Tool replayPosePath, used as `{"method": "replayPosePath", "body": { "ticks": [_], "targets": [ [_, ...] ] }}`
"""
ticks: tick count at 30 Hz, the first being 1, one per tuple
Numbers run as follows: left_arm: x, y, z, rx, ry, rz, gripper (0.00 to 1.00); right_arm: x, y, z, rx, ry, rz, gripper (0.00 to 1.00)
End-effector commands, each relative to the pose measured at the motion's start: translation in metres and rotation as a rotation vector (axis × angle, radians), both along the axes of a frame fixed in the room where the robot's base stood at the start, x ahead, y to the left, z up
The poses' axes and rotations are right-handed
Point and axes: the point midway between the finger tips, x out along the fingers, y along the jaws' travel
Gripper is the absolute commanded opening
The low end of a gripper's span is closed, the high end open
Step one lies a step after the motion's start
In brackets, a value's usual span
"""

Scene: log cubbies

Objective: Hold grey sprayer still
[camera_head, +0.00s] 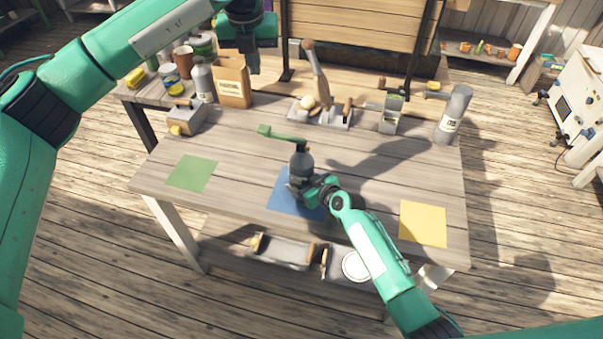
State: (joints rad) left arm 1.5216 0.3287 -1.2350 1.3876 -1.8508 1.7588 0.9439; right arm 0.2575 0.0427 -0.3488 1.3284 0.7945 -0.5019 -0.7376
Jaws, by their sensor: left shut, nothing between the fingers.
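The grey sprayer (301,162), a grey bottle with a green head pointing left, stands upright on the blue square (283,204) at the middle of the table. My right gripper (298,187) is low at the bottle's front, its fingers at the bottle's lower part. The fingers are small and partly hidden, so I cannot tell whether they are shut on it. My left gripper (252,66) is shut and empty, high up at the top centre, apart from the sprayer. Its arm crosses the upper left of the view.
A green square (192,172) lies left and a yellow square (423,224) right on the table. Along the back are a paper bag (233,82), a wooden-handled tool (317,72), a grey device (391,115) and a grey bottle (454,115). A lower shelf holds trays.

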Motion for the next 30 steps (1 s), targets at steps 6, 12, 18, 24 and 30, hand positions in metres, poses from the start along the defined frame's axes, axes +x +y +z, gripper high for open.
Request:
{"method": "replayPosePath", "body": {
  "ticks": [6, 12, 18, 24, 30],
  "targets": [
    [-0.0006, 0.0001, 0.0012, 0.000, 0.001, 0.000, 0.00, -0.0016, -0.0007, -0.0042, -0.003, 0.006, 0.001, 0.38],
    [-0.0005, 0.0001, 0.0010, 0.000, 0.001, 0.000, 0.00, -0.0015, -0.0008, -0.0041, -0.003, 0.006, 0.001, 0.38],
    [-0.0005, 0.0001, 0.0009, 0.000, 0.001, 0.000, 0.00, -0.0012, -0.0006, -0.0034, -0.003, 0.006, 0.001, 0.88],
    [-0.0005, 0.0001, 0.0011, 0.000, 0.001, 0.000, 0.00, -0.0006, -0.0003, -0.0015, -0.002, 0.002, 0.000, 0.90],
    [-0.0005, 0.0001, 0.0012, 0.000, 0.001, 0.000, 0.00, -0.0035, -0.0030, 0.0007, -0.001, 0.000, 0.000, 0.90]
  ]
}}
